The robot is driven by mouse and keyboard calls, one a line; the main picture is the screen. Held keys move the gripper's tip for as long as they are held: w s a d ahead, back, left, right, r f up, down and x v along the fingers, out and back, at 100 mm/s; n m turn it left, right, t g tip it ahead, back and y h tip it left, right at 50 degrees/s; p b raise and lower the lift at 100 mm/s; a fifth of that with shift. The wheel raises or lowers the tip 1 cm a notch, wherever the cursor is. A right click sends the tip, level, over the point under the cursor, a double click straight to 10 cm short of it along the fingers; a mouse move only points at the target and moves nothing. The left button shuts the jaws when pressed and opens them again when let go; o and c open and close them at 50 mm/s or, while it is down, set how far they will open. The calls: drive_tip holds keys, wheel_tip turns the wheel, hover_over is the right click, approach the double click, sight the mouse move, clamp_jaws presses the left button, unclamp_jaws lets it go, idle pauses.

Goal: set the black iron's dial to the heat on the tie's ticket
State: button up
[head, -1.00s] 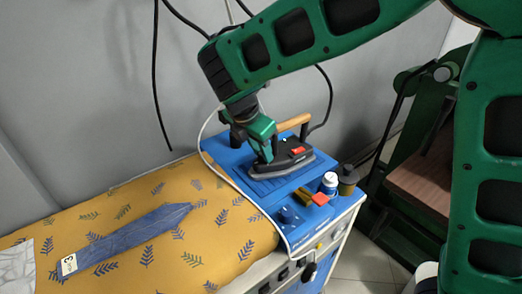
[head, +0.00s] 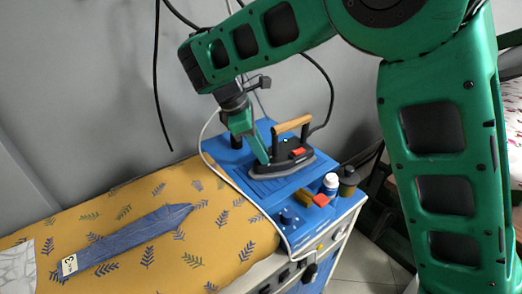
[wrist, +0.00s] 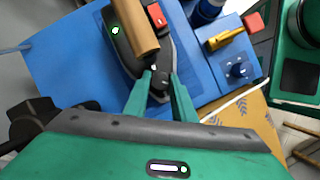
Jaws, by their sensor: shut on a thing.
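The black iron (head: 292,155), with a wooden handle (head: 293,124) and a red part on top, rests on the blue top of the ironing unit. My gripper (head: 264,161) is at the iron's near left end. In the wrist view its two green fingers (wrist: 161,84) straddle a small dark knob, apparently the dial (wrist: 160,88), and are shut on it. The fingers partly hide it, and I cannot read its setting. The blue tie (head: 130,238) lies flat on the patterned board. Its white ticket (head: 68,265) bears a dark mark like a 3, too small to be sure.
A pale hose loops along the board's edge. Dark cables hang behind. The patterned board (head: 200,235) is mostly clear.

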drive_tip(key=shift+w+m+g, duration=0.15)
drive_tip(key=shift+m+g, duration=0.35)
drive_tip(key=shift+m, duration=0.6)
drive_tip(key=o, duration=1.1)
drive_tip(key=shift+c, duration=0.2)
drive_tip(key=v, duration=1)
drive_tip(key=shift+r, duration=0.35)
drive_tip(key=shift+w, duration=0.1)
